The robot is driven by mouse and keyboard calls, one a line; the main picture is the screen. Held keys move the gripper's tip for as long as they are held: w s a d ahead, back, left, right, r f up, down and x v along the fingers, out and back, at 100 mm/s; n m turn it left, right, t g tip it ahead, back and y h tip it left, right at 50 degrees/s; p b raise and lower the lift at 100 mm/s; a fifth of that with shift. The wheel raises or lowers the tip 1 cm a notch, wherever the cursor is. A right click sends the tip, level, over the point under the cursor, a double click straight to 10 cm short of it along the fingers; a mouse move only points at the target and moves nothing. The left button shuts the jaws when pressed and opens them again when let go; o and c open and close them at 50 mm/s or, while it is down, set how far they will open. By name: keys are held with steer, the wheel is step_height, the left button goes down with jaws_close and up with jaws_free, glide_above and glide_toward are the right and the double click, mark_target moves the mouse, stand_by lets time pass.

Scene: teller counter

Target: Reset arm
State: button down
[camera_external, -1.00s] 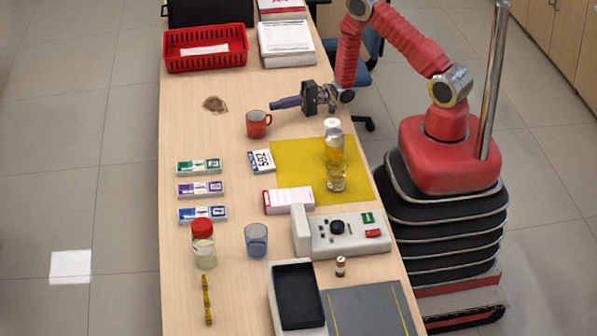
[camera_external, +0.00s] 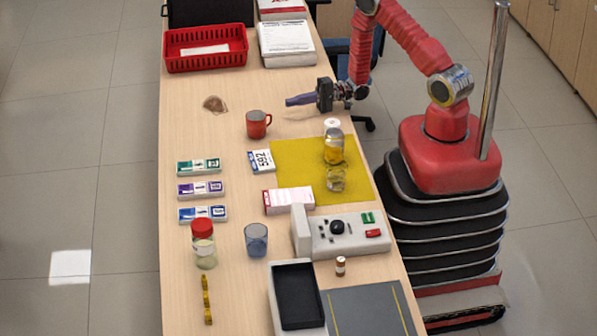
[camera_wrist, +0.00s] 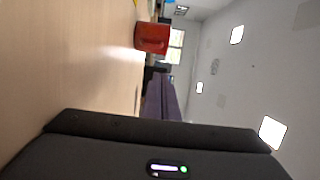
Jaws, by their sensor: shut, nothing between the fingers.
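My gripper (camera_external: 290,101) is shut and empty. It is held level above the back right part of the counter (camera_external: 240,100), pointing left, up and to the right of the red mug (camera_external: 257,124). In the wrist view its purple fingers (camera_wrist: 160,98) lie together with nothing between them. The red mug also shows in the wrist view (camera_wrist: 152,38), beyond the fingertips.
A yellow mat (camera_external: 290,160) bears a jar with yellow contents (camera_external: 333,148). A red basket (camera_external: 205,48) and stacked papers (camera_external: 285,42) stand at the back. A brown patch (camera_external: 215,104) lies left of my gripper. A grey device (camera_external: 345,235) stands in front.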

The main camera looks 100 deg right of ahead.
steer(key=s+a+r+n+g+y, duration=0.25)
steer(key=a+r+g, duration=0.2)
steer(key=a, duration=0.45)
steer(key=s+a+r+n+g+y, duration=0.1)
steer(key=a+r+n+g+y, duration=0.25)
steer(key=a+r, duration=0.35)
steer(key=s+a+r+n+g+y, duration=0.15)
steer(key=a+r+n+g, duration=0.25)
steer(key=a, duration=0.6)
steer(key=s+a+r+n+g+h, duration=0.2)
steer(key=s+r+h, duration=0.15)
steer(key=s, duration=0.25)
steer(key=s+a+r+n+g+h, duration=0.1)
steer(key=s+a+r+n+h, duration=0.2)
steer(key=s, duration=0.4)
steer(key=s+d+r+t+h, duration=0.2)
steer(key=d+r+t+h, duration=0.1)
steer(key=r+h, duration=0.1)
steer(key=shift+s+d+r+h, duration=0.15)
steer(key=shift+r+h, duration=0.25)
steer(key=shift+h, duration=0.3)
